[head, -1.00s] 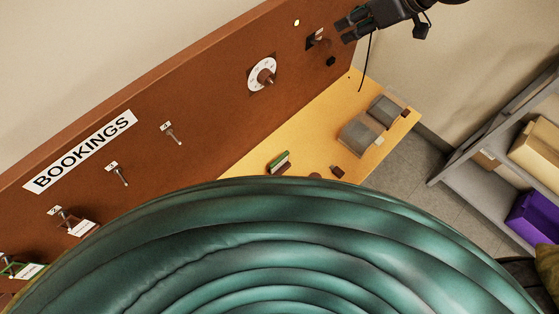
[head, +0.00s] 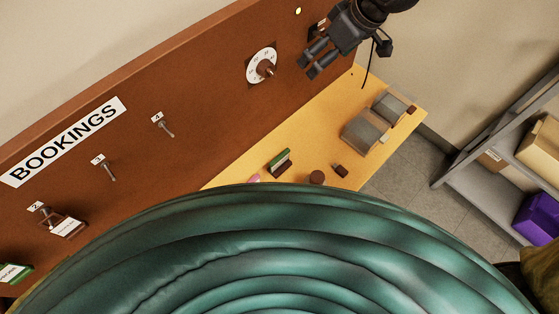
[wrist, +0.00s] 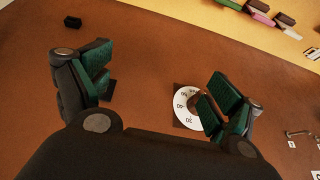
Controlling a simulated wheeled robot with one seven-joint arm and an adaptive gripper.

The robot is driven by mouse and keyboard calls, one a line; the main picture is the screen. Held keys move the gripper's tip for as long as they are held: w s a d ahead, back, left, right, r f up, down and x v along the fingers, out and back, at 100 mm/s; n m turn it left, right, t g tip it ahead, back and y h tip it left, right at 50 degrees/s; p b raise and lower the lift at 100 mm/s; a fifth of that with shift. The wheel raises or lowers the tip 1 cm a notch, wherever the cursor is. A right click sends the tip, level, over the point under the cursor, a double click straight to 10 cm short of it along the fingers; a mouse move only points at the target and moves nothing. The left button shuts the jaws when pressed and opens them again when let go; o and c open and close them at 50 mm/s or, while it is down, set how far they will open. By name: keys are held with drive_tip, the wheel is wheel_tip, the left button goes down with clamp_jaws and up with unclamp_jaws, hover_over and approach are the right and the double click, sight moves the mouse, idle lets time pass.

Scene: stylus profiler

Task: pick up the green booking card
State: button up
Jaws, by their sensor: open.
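A green card with a white label (head: 14,272), which looks like the green booking card, is on the brown board at the far left edge of the head view, partly cut off. My gripper (head: 311,65) is at the upper right of that view, in front of the board near the dial and far from the card. In the wrist view my gripper (wrist: 160,88) is open, with nothing between its dark green finger pads. The card cannot be made out in the wrist view.
The brown board carries a BOOKINGS sign (head: 67,141), numbered pegs (head: 108,172), a dark card (head: 67,225) and a white dial (head: 261,66). A yellow desk (head: 330,110) holds grey blocks (head: 364,134) and a green-topped item (head: 280,160). Shelving (head: 490,160) stands right.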

drive_tip(key=s+a+f+g+h+b, duration=0.1)
drive_tip(key=s+a+f+b, duration=0.1)
drive_tip(key=f, duration=0.3)
drive_tip(key=s+a+f+g+h+b, duration=0.1)
drive_tip(key=s+a+f+b, duration=0.1)
drive_tip(key=s+a+f, duration=0.2)
drive_tip(key=s+a+f+g+h+b, duration=0.1)
drive_tip(key=s+a+f+h+b, duration=0.1)
drive_tip(key=f, duration=0.5)
drive_tip(key=shift+s+a+f+b, duration=0.1)
drive_tip(key=shift+s+a+b, duration=0.2)
drive_tip(key=shift+s, duration=0.4)
drive_tip(key=shift+s+a+b, duration=0.3)
drive_tip(key=shift+s, duration=0.35)
drive_tip(key=shift+s+f, duration=0.15)
drive_tip(key=shift+f, duration=0.1)
hover_over(280, 156)
drive_tip(key=f, duration=0.4)
drive_tip(key=shift+w+f, duration=0.15)
drive_tip(key=shift+w, duration=0.05)
drive_tip(key=shift+s+f+p, duration=0.15)
drive_tip(key=shift+f+p, duration=0.2)
drive_tip(key=shift+f, duration=2.6)
drive_tip(key=shift+s, duration=0.1)
drive_tip(key=shift+c, duration=0.4)
drive_tip(key=c, duration=0.8)
